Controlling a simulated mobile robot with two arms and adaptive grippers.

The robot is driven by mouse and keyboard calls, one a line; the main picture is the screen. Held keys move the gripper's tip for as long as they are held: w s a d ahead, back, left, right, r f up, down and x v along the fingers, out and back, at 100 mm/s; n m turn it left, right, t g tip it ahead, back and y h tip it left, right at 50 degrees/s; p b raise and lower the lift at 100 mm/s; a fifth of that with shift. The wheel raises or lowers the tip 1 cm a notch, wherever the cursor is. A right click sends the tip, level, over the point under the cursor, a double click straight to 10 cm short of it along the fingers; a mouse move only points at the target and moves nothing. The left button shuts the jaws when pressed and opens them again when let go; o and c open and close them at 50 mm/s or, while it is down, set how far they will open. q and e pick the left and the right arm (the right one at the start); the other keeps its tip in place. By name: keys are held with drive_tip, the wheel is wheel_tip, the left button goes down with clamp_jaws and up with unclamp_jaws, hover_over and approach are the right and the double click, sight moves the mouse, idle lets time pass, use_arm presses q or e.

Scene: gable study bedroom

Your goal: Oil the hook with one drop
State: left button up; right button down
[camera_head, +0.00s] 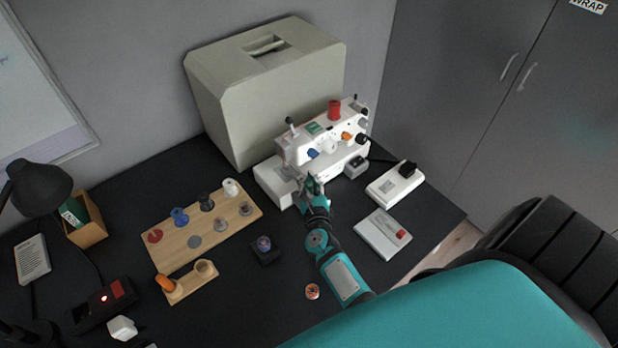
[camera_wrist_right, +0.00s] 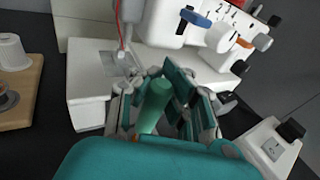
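The white sewing machine (camera_head: 305,147) stands at the back of the dark table, and its bed and needle area (camera_wrist_right: 118,62) show in the wrist view. I cannot make out the hook clearly there. My right gripper (camera_head: 315,186) is at the front of the machine, below its head. In the wrist view the right gripper (camera_wrist_right: 160,98) has its fingers around a green, rod-like oiler (camera_wrist_right: 154,104), which is tilted and points up toward the machine. The oiler's lower end is hidden by my gripper. My left gripper is in neither view.
A wooden board (camera_head: 232,222) with several spools lies left of my arm, beside a small holder (camera_head: 190,284) with an orange piece. A dark small block (camera_head: 265,251) and a bobbin (camera_head: 312,291) are near my arm. A foot pedal (camera_head: 395,186) and grey box (camera_head: 383,234) lie right.

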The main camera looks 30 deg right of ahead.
drive_tip(key=shift+a, duration=0.1)
wheel_tip(320, 180, up, 7)
drive_tip(key=p, duration=0.6)
